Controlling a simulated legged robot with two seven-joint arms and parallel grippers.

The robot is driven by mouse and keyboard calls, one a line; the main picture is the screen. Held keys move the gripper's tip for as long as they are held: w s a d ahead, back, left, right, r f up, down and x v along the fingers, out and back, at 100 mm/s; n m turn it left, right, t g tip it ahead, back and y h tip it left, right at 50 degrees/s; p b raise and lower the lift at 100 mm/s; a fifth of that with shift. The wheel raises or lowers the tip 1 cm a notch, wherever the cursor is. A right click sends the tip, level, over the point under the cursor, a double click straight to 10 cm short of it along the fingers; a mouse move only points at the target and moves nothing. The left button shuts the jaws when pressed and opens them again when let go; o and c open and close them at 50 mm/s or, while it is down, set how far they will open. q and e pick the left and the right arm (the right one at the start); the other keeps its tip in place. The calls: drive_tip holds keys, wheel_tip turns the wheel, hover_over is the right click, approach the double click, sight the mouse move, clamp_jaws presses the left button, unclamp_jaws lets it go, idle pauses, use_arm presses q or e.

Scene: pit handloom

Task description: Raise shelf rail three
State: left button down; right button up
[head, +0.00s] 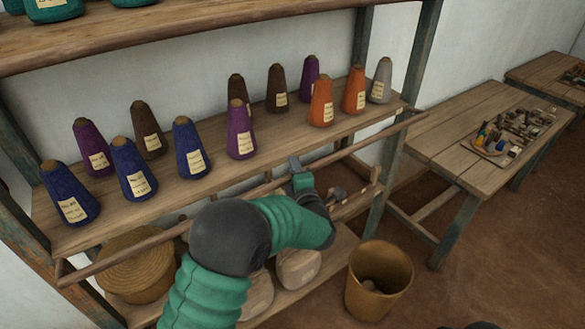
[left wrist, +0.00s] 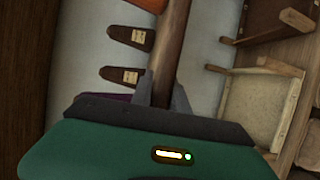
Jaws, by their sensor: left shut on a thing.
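The shelf rail (head: 372,141) is a thin wooden bar that runs slantwise along the front of the middle shelf, a little below the shelf edge at left and about level with it at right. My left gripper (head: 297,166) is shut on the rail near its middle. In the left wrist view the brown rail (left wrist: 172,45) passes between the fingers of the gripper (left wrist: 165,92). My left forearm hides part of the lower shelf. My right gripper is not in view.
Several yarn cones, such as an orange one (head: 321,103) and a blue one (head: 133,170), stand on the middle shelf (head: 270,150) behind the rail. A basket (head: 378,283) stands on the floor. A bench (head: 465,165) with small tools is at right.

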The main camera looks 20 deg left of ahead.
use_arm(q)
drive_tip(key=shift+w+a+r+n+g+h+p, duration=0.35)
drive_tip(key=shift+r+g+h+p, duration=0.3)
drive_tip(key=shift+p, duration=0.8)
drive_tip(key=shift+w+a+r+n+g+h+p, duration=0.2)
drive_tip(key=shift+w+a+r+g+h+p, duration=0.4)
drive_tip(key=shift+p, duration=0.9)
drive_tip(key=shift+w+a+r+n+g+h+p, duration=0.15)
drive_tip(key=shift+a+r+n+g+h+p, duration=0.15)
drive_tip(key=shift+r+g+p, duration=0.85)
drive_tip(key=shift+f+t+p, duration=0.3)
drive_tip(key=shift+f, duration=0.15)
drive_tip(key=shift+s+f, duration=0.1)
drive_tip(key=shift+f, duration=0.05)
drive_tip(key=c, duration=1.6)
unclamp_jaws()
drive_tip(key=shift+o, duration=1.6)
drive_tip(key=shift+w+f, duration=0.1)
drive_tip(key=shift+w, duration=0.3)
